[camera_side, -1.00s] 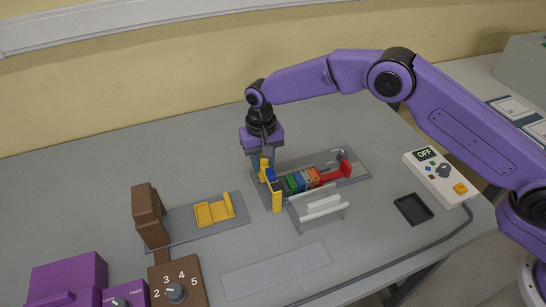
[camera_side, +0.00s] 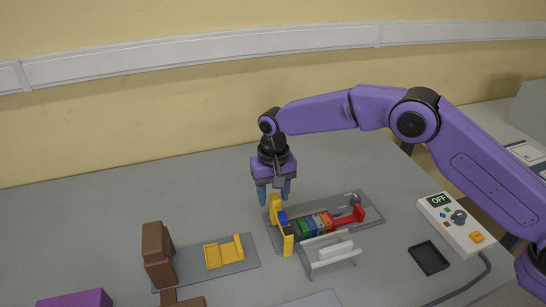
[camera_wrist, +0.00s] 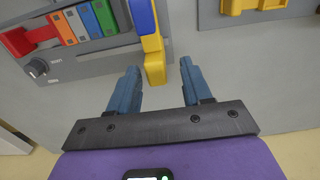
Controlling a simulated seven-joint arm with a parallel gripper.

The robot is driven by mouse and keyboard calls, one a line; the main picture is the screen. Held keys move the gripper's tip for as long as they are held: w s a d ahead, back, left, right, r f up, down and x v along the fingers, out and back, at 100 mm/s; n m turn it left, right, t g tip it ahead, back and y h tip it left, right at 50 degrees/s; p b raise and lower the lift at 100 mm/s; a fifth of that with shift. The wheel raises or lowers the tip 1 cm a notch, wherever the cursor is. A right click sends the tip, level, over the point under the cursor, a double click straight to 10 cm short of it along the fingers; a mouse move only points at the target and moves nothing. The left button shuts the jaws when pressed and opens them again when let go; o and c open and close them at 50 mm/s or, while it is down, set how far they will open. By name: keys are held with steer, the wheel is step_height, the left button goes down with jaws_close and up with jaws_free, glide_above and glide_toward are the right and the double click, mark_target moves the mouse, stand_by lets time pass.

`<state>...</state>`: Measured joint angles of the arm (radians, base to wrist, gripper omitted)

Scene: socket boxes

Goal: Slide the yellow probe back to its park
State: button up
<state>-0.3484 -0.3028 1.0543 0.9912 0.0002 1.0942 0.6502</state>
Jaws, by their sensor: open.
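The yellow probe (camera_side: 288,240) is an upright yellow piece with a blue part at the end of a row of coloured blocks on a grey base. It also shows in the wrist view (camera_wrist: 153,55), beside the green block with a gap between. My gripper (camera_side: 274,197) is open and empty, above and behind the probe's end of the base. In the wrist view my gripper (camera_wrist: 160,68) has its fingers apart, with the probe's near end just ahead of the gap between them. I cannot tell which part is the park.
A red lever (camera_side: 348,218) stands at the row's far end. A clear-sided rack (camera_side: 330,252) stands in front. A yellow cradle (camera_side: 224,251) and a brown block (camera_side: 158,255) are at the left. A control box reading OFF (camera_side: 450,222) and a black tray (camera_side: 429,258) are at the right.

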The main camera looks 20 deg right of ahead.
step_height(320, 180, up, 14)
steer(key=shift+f, duration=0.15)
stand_by(0.7)
steer(key=s+d+r+n, duration=0.25)
steer(key=s+d, duration=0.35)
steer(key=s, duration=0.3)
steer(key=s+d+r+n, duration=0.2)
steer(key=s+d+n, duration=0.3)
steer(key=s, duration=0.4)
steer(key=s+d+f+n, duration=0.2)
steer(key=s+d, duration=0.7)
steer(key=d, duration=0.1)
steer(key=s+d+f+n, duration=0.3)
steer(key=s+d, duration=0.6)
steer(key=s, duration=0.1)
steer(key=shift+s+d+f, duration=0.2)
steer(key=shift+s+d, duration=0.05)
steer(key=shift+d, duration=0.1)
